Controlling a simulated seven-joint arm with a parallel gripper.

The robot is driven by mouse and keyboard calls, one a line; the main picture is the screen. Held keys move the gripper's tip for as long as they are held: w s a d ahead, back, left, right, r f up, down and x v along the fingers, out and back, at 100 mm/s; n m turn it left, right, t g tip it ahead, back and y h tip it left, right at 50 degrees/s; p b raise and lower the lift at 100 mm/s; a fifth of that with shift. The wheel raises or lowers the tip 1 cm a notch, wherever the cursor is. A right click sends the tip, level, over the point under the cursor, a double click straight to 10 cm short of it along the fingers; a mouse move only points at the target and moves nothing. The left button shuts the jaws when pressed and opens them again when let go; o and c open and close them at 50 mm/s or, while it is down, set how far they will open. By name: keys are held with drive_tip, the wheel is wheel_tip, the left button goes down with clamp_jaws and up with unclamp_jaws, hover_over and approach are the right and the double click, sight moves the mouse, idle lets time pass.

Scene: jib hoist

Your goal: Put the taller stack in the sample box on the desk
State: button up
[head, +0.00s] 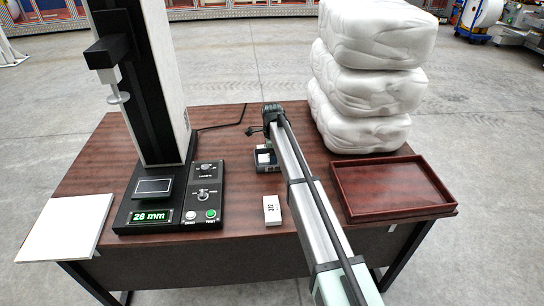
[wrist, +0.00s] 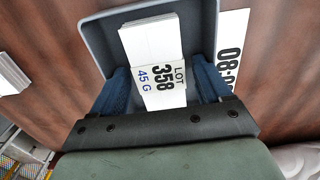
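The grey sample box (head: 266,167) stands on the desk, under the end of my arm. In the wrist view its rim (wrist: 97,30) surrounds a white stack (wrist: 150,40) with a label reading LOT 358, 45 G. My gripper (wrist: 163,75) points down at the box, with one blue finger on each side of the labelled stack. The fingers lie very close to its sides; whether they press on it is unclear. In the head view my gripper (head: 267,145) largely hides the box's contents. A small white labelled block (head: 271,210) lies on the desk in front of the box.
A white panel (head: 63,230) lies at the left edge. In the wrist view a printed white piece (wrist: 232,50) lies beside the box.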

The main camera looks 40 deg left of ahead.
wheel_tip(320, 180, up, 12)
drive_tip(key=shift+r, duration=0.15)
idle(0.7)
